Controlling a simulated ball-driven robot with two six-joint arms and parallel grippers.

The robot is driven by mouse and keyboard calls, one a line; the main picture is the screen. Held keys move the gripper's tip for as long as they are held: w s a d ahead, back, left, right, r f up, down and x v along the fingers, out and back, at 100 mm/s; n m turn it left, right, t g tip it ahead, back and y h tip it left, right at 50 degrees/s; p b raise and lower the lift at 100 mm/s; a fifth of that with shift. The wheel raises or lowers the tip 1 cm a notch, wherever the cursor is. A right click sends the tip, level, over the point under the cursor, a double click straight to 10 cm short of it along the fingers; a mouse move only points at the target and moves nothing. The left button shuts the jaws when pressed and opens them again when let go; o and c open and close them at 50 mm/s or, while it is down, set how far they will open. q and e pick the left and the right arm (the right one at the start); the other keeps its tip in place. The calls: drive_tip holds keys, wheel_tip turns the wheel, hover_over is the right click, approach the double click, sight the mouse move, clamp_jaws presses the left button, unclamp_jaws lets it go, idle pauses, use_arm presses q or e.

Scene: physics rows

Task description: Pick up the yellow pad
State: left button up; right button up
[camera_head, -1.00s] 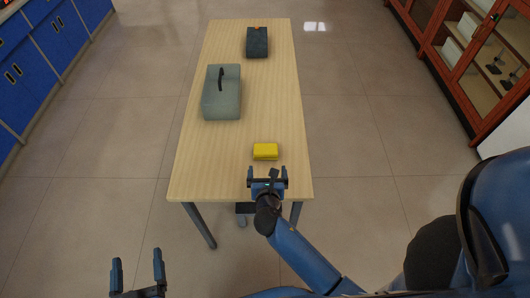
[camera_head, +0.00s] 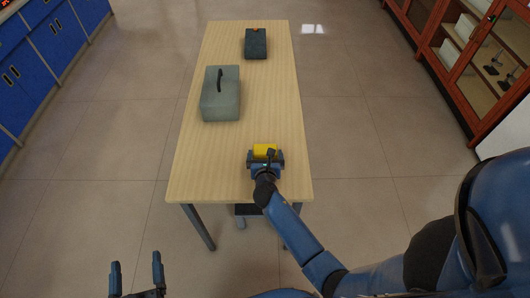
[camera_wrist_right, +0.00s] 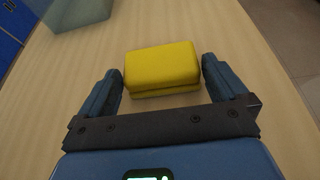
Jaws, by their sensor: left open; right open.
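The yellow pad (camera_head: 265,150) lies on the near part of the wooden table in the head view. In the right wrist view the yellow pad (camera_wrist_right: 162,68) sits between the fingertips, with a gap on each side. My right gripper (camera_head: 265,157) is open around the pad's near part; its open fingers also show in the right wrist view (camera_wrist_right: 164,84). The pad's near edge is partly hidden by the gripper in the head view. My left gripper (camera_head: 137,273) is open and empty, low at the left, away from the table.
The wooden table (camera_head: 270,100) also bears a grey-green case (camera_head: 222,100) with a dark handle and a dark block (camera_head: 256,43) with an orange spot at the far end. Blue cabinets (camera_head: 45,50) stand left, and a glass-fronted wooden cabinet (camera_head: 480,60) right. The table is clear around the pad.

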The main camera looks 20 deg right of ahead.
drive_tip(key=shift+w, duration=0.1)
drive_tip(key=c, duration=0.7)
drive_tip(key=shift+r, duration=0.1)
drive_tip(key=shift+r, duration=0.5)
wheel_tip(320, 180, up, 19)
drive_tip(key=p, duration=0.4)
drive_tip(key=shift+p, duration=0.35)
drive_tip(key=shift+f, duration=0.1)
